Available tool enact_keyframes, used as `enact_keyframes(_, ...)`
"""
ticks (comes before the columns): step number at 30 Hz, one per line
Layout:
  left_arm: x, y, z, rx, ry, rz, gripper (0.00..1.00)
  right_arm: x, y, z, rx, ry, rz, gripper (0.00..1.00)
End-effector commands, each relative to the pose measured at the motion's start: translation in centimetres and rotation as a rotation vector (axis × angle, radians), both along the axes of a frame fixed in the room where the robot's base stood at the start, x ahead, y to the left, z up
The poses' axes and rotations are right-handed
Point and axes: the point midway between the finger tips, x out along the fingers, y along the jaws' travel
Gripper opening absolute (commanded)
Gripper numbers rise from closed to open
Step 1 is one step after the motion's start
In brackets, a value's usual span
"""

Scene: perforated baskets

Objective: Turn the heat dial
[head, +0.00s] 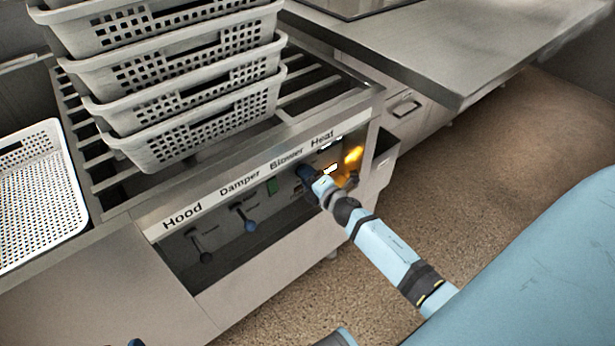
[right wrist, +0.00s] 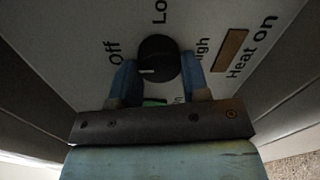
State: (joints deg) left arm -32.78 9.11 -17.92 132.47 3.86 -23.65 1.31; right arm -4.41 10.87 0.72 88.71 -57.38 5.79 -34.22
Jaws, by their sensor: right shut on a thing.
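The heat dial (right wrist: 157,57) is a round black knob with a white mark on its lower edge, seen in the right wrist view. Labels "Off", "Lo" and a partly hidden "High" surround it. My right gripper (right wrist: 160,72) is shut on the dial, with one blue finger on each side. In the head view my right gripper (head: 314,180) reaches the panel under the "Heat" label (head: 322,138) and hides the dial. A small dark blue tip at the bottom edge of the head view may be my left gripper (head: 134,343); its jaws cannot be made out.
Stacked perforated baskets (head: 190,125) stand on the slatted top. A white perforated tray (head: 66,160) lies left. An orange glow shows beside my right gripper.

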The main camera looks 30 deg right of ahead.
Motion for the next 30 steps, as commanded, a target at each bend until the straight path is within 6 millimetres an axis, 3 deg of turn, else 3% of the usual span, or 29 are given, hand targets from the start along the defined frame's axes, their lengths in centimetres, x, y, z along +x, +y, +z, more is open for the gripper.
enact_keyframes(1,0.0,0.0,0.0,0.0,0.0,0.0,0.43,-0.1,0.0,-0.1,-0.002,0.002,0.0,0.19)
enact_keyframes(2,0.0,0.0,0.0,0.0,0.0,0.0,0.43,-0.1,0.0,-0.1,-0.002,0.002,0.0,0.47)
enact_keyframes(5,0.0,0.0,-0.1,0.001,0.002,0.0,0.43,-0.1,0.0,-0.1,-0.001,0.002,0.0,0.68)
enact_keyframes(13,0.0,0.0,-0.4,0.003,0.007,0.0,0.43,-0.1,0.0,0.0,0.0,0.001,0.0,0.68)
enact_keyframes(17,0.0,0.0,-0.3,0.005,0.01,-0.001,0.43,-1.0,-0.1,0.1,0.001,0.001,0.0,0.68)
enact_keyframes(30,-0.6,0.9,-1.7,0.048,0.089,0.014,0.43,-10.4,-0.8,0.6,0.002,0.003,-0.001,0.68)
